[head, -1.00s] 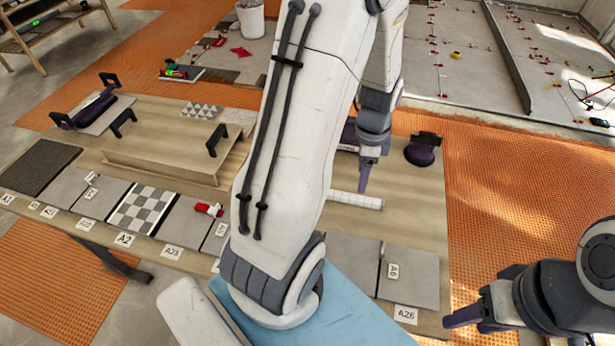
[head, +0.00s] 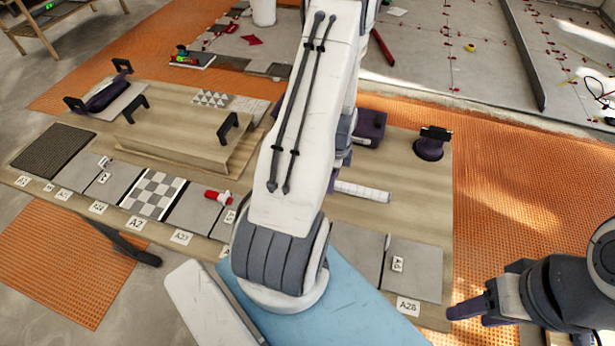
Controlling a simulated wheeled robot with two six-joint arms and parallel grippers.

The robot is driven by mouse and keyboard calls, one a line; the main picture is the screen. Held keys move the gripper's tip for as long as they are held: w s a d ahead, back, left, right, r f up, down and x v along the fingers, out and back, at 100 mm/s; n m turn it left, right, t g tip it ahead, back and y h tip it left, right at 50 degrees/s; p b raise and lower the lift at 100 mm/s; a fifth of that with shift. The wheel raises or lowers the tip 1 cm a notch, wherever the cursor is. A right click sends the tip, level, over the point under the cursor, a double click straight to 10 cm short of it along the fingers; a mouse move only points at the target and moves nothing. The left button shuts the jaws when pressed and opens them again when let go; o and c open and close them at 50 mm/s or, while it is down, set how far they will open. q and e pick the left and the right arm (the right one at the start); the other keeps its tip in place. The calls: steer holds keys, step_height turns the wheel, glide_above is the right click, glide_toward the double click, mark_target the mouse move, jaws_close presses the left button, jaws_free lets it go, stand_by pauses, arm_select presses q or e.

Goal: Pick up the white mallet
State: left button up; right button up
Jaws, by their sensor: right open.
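I cannot make out a clear white mallet. A white ribbed bar (head: 362,191) lies on the workbench just right of my left arm, which may hide its left end; I cannot tell whether it is part of the mallet. My left arm crosses the middle of the head view, and its link hides the left gripper's fingers.
The wooden bench (head: 405,205) holds tiles, a checkered tile (head: 153,194), a red-and-white tool (head: 218,197), a raised board (head: 175,130) with black handles, a purple case (head: 370,126) and a dark suction cup (head: 430,148). Orange matting (head: 510,190) lies right of the bench.

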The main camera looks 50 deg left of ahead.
arm_select(q)
steer(key=shift+f, duration=1.2)
jaws_close()
steer(key=shift+r, duration=0.1)
